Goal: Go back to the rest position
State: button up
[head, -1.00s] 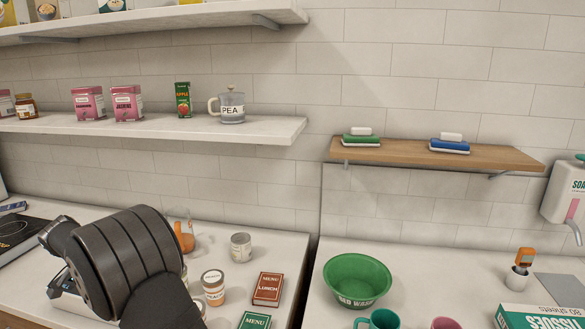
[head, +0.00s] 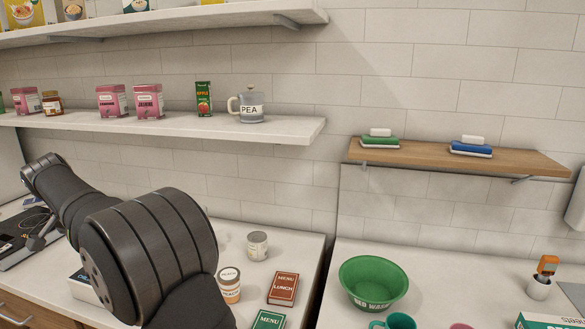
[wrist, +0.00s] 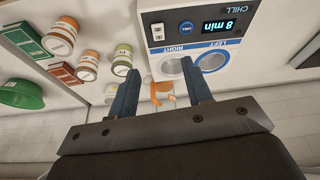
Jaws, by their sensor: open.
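In the wrist view my gripper (wrist: 160,82) is open, its two blue-grey fingers wide apart with nothing held between them. Past the fingertips is a clear cup with orange contents (wrist: 161,88), close to a white machine (wrist: 158,40) with a display reading 8 min and two round wells marked LEFT and RIGHT. The wrist picture is upside down. In the head view my dark arm reaches across the left counter; I cannot clearly make out the gripper fingers there.
On the left counter (head: 300,246) stand a grey can (head: 257,245), a peach jar (head: 229,284) and menu boxes (head: 283,288). A green bowl (head: 373,283) is on the right counter.

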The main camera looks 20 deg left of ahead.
jog(key=shift+w+d+f+n+g+y, duration=0.15)
jog(key=shift+f+n+g+y, duration=0.25)
jog(key=shift+n, duration=0.55)
jog(key=shift+w+d+f+n+g+y, duration=0.1)
jog(key=shift+d+f+n+g+y, duration=0.3)
jog(key=shift+n, duration=0.55)
jog(key=shift+a+f, duration=0.1)
jog(key=shift+a, duration=0.05)
dwell(1.7)
